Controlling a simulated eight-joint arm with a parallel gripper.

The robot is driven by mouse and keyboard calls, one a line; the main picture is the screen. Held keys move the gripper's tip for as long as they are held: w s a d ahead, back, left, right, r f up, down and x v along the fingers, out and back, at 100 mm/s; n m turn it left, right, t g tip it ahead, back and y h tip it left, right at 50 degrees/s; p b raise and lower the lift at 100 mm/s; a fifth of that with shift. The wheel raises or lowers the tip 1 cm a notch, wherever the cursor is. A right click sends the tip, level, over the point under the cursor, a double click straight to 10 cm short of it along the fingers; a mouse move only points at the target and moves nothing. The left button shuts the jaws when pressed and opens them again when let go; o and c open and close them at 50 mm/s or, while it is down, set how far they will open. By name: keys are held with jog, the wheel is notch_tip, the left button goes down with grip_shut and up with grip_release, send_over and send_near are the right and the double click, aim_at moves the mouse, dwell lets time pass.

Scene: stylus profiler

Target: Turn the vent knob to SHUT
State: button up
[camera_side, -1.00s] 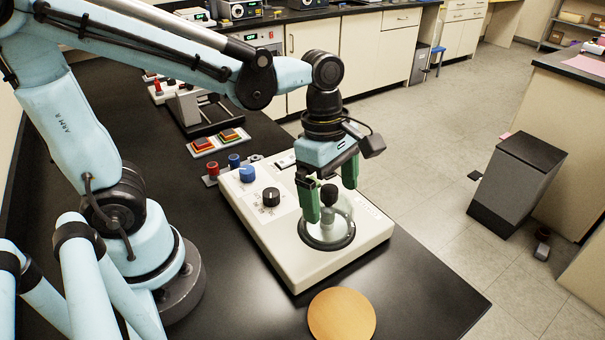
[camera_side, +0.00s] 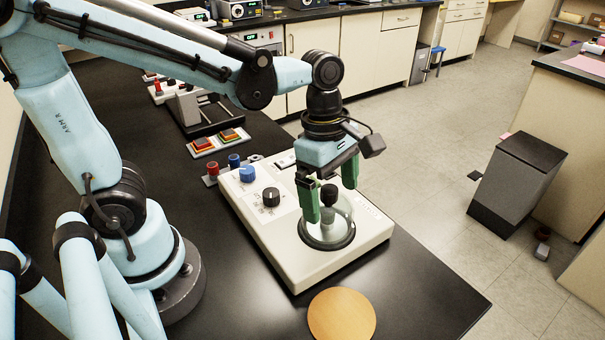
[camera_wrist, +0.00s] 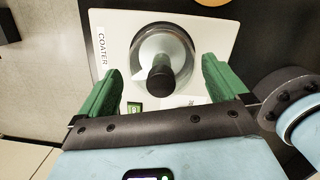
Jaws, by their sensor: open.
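The cream coater unit (camera_side: 285,250) sits on the black bench; its "COATER" label shows in the wrist view (camera_wrist: 102,47). On it are a blue knob (camera_side: 247,174) and a black knob (camera_side: 271,197) with a pale pointer mark. Their markings are too small to read, so I cannot tell which is the vent knob. A clear glass jar (camera_side: 340,228) with a black handle (camera_side: 329,195) stands on a dark ring at the unit's right end. My gripper (camera_side: 332,204) is open around the handle, apart from both knobs. In the wrist view the handle (camera_wrist: 160,78) lies between the green fingers.
A round orange-tan disc (camera_side: 341,314) lies near the bench's front edge. Red and blue capped items (camera_side: 222,168) and stacked coloured pieces (camera_side: 215,141) lie behind the unit. A dark bin (camera_side: 515,185) stands on the floor at right.

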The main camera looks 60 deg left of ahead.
jog(key=shift+r, duration=0.15)
jog(key=c, duration=0.4)
jog(key=shift+r, duration=0.35)
jog(key=shift+c, duration=1)
notch_tip(320, 180, up, 10)
jog(key=shift+r, duration=0.25)
jog(key=shift+c, duration=0.8)
jog(key=m+y, duration=0.2)
jog(key=m, duration=2.4)
send_over(248, 169)
notch_tip(248, 169, down, 4)
jog(key=shift+d+f, duration=0.1)
jog(key=shift+f, duration=6.6)
